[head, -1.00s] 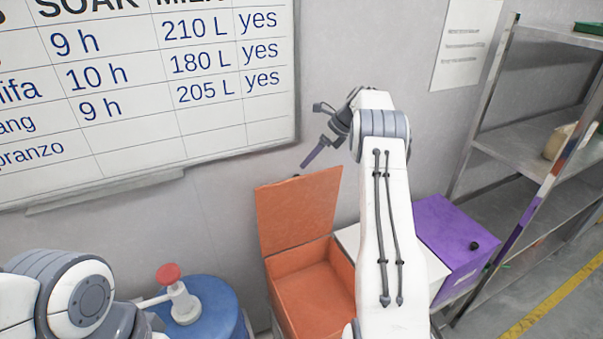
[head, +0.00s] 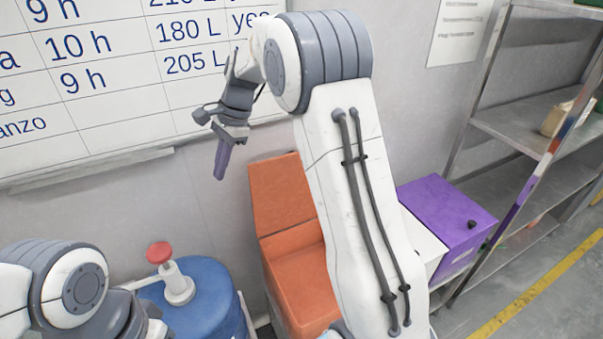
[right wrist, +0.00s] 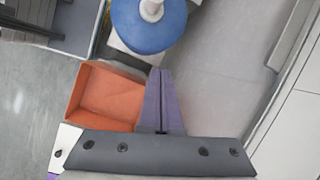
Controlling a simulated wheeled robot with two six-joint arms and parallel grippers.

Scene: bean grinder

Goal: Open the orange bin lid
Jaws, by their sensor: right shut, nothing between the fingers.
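The orange bin (head: 304,278) stands on the floor by the wall. Its orange lid (head: 281,194) is raised and leans back toward the wall. My right arm covers the right part of the bin and lid. The open bin (right wrist: 103,97) also shows in the right wrist view, left of the fingers. My right gripper (head: 222,165) is shut and empty, in the air left of the lid and apart from it. Its purple fingers (right wrist: 162,85) lie together in the right wrist view. My left arm enters at the lower left; its gripper is not clearly visible.
A blue drum (head: 203,300) with a red-topped pump (head: 160,253) stands left of the bin. A purple-lidded bin (head: 449,214) stands to the right, beside metal shelves (head: 530,120). A whiteboard (head: 120,90) hangs on the wall behind.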

